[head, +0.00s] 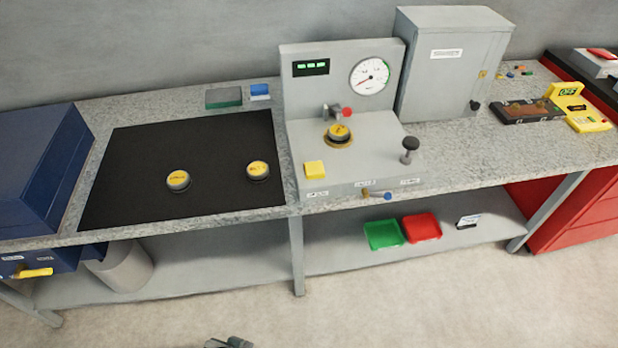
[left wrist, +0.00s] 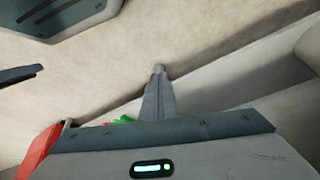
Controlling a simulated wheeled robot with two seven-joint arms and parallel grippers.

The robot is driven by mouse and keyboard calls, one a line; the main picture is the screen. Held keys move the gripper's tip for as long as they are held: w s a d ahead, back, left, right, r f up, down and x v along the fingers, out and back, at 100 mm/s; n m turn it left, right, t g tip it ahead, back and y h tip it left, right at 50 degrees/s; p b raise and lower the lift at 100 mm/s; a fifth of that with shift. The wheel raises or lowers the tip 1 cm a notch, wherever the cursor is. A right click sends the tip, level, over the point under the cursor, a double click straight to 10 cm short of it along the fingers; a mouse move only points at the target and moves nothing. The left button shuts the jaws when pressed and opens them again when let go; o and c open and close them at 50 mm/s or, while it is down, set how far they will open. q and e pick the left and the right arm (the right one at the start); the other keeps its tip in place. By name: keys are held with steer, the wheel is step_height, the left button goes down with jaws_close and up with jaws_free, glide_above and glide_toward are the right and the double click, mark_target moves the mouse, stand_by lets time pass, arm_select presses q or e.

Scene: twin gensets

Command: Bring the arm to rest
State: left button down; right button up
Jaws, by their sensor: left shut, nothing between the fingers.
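My left gripper (head: 230,343) shows only as a small dark tip at the bottom edge of the head view. It is shut and empty, low in front of the bench and apart from everything on it. The rest of my left arm is out of the head view. The left wrist view looks over pale floor, with a dark slim part at its left edge and grey parts of my own body. My right gripper is in neither view.
The workbench carries a black mat (head: 120,190) with two yellow-topped round pieces, a grey gauge panel (head: 340,55) and a grey cabinet (head: 450,70). Green (head: 383,235) and red (head: 422,228) trays lie on the lower shelf. The floor before the bench is clear.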

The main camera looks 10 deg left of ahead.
arm_select(q)
steer(key=s+d+f+t, duration=0.1)
steer(key=s+f, duration=0.2)
steer(key=f, duration=1.2)
steer(key=shift+d+f+h, duration=0.15)
steer(key=shift+d+h, duration=0.15)
steer(key=shift+s, duration=0.1)
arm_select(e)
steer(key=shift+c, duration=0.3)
